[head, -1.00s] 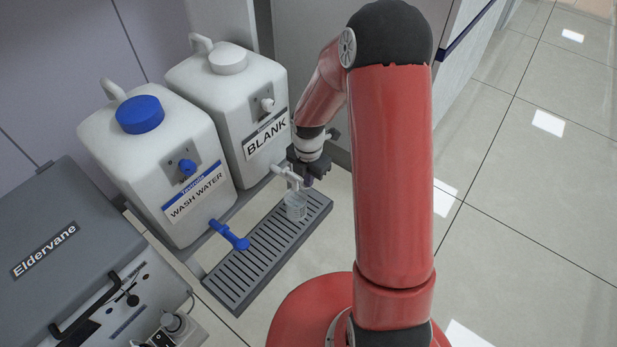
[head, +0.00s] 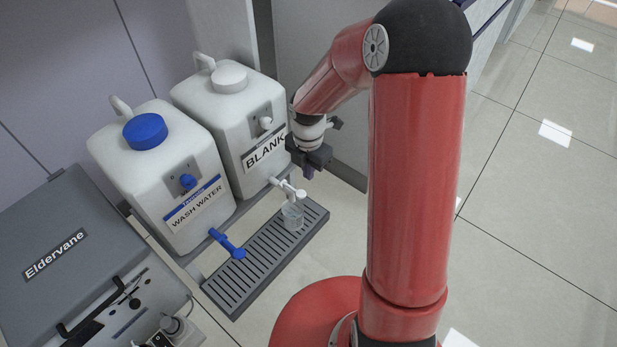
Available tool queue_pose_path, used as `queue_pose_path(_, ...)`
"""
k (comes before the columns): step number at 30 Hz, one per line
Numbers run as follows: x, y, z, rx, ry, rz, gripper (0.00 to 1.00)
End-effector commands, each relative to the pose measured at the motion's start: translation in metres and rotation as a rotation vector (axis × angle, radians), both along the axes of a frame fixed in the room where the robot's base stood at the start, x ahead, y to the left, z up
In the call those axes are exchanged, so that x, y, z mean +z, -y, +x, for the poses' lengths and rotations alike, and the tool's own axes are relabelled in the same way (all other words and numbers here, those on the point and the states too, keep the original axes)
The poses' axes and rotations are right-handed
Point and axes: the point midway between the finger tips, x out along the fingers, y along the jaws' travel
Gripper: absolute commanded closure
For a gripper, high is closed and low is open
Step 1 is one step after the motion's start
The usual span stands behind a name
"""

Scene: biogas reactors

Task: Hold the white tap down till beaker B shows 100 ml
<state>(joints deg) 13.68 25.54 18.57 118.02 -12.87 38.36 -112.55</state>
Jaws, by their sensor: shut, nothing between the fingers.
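The white tap (head: 288,188) sticks out from the foot of the white container labelled BLANK (head: 262,112). A small clear beaker (head: 293,217) stands upright on the drip tray under the tap. Its letter, its scale and its liquid level are too small to read. My gripper (head: 309,174) is shut and empty. It is above and a little to the right of the tap and looks apart from it.
A dark slotted drip tray (head: 240,283) runs below both taps. The WASH WATER container (head: 165,170) with its blue tap (head: 228,243) stands to the left. A grey Eldervane machine (head: 75,265) is at lower left. Open tiled floor lies to the right.

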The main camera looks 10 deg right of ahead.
Motion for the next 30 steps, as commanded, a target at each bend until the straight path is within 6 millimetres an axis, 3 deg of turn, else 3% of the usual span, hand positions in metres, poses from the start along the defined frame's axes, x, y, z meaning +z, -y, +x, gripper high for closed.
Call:
queue_pose_path(3,0.021,0.002,-0.002,-0.001,0.002,0.0,1.0)
queue_pose_path(7,0.031,0.002,-0.003,0.0,0.001,0.001,1.0)
queue_pose_path(26,0.035,0.003,-0.004,-0.008,0.002,-0.001,1.0)
queue_pose_path(30,0.062,0.005,-0.012,-0.132,0.036,-0.022,1.0)
